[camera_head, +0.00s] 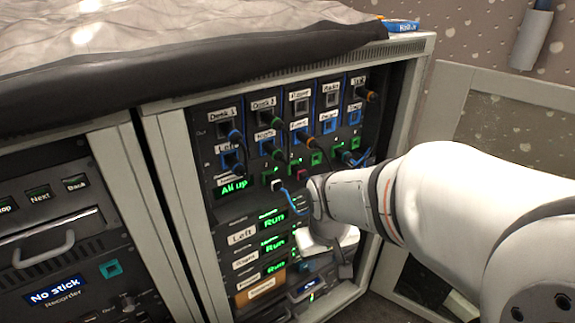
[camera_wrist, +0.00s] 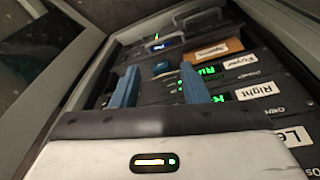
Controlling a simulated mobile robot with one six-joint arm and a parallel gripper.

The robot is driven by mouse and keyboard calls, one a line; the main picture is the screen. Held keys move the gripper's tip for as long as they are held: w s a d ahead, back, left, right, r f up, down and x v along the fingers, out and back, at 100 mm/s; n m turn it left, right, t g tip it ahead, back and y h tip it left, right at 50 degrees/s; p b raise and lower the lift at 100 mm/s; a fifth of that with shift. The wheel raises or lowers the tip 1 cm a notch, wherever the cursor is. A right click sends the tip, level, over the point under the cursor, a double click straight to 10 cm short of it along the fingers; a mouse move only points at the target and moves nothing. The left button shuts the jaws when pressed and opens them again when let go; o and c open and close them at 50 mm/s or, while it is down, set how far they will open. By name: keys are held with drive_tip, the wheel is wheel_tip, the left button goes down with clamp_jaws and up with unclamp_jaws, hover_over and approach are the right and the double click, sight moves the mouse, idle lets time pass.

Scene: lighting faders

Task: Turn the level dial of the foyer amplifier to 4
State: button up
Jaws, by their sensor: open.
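The foyer amplifier (camera_wrist: 238,67) shows in the wrist view as a dark rack unit with a white "Foyer" label and a green "Run" display (camera_wrist: 208,70). My gripper (camera_wrist: 160,78) is open, its two blue fingers reaching toward the rack front. A small blue-grey part (camera_wrist: 160,68) shows in the gap between them; I cannot tell whether it is the level dial, and no scale reading is legible. One finger overlaps the edge of the display in this view. In the head view my gripper and arm hide the right side of the amplifiers.
The "Right" amplifier (camera_wrist: 258,90) and a brown panel (camera_wrist: 228,46) flank the foyer unit. Patch panels with plugged cables (camera_head: 300,125) sit higher in the rack. A recorder rack (camera_head: 60,270) stands at the left. An open door (camera_head: 500,105) is at the right.

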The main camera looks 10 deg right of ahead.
drive_tip(key=w+d+f+n+t+p, duration=0.1)
drive_tip(key=w+d+f+t+p, duration=0.15)
drive_tip(key=w+d, duration=0.4)
drive_tip(key=w+d+f+n+t+p, duration=0.1)
drive_tip(key=w+d+f+n+p, duration=0.1)
drive_tip(key=w+d+f+p, duration=0.4)
drive_tip(key=s+d+f+t+y+p, duration=0.1)
drive_tip(key=s+f+t+y+p, duration=0.2)
drive_tip(key=s+t+y+p, duration=0.25)
drive_tip(key=w+a+f+t+b, duration=0.1)
drive_tip(key=w+a+f+b, duration=0.1)
drive_tip(key=w, duration=0.6)
drive_tip(key=shift+a+f+n+t, duration=0.25)
drive_tip(key=shift+f+n+t, duration=0.05)
drive_tip(key=shift+f+t, duration=0.15)
drive_tip(key=shift+c, duration=0.6)
clamp_jaws()
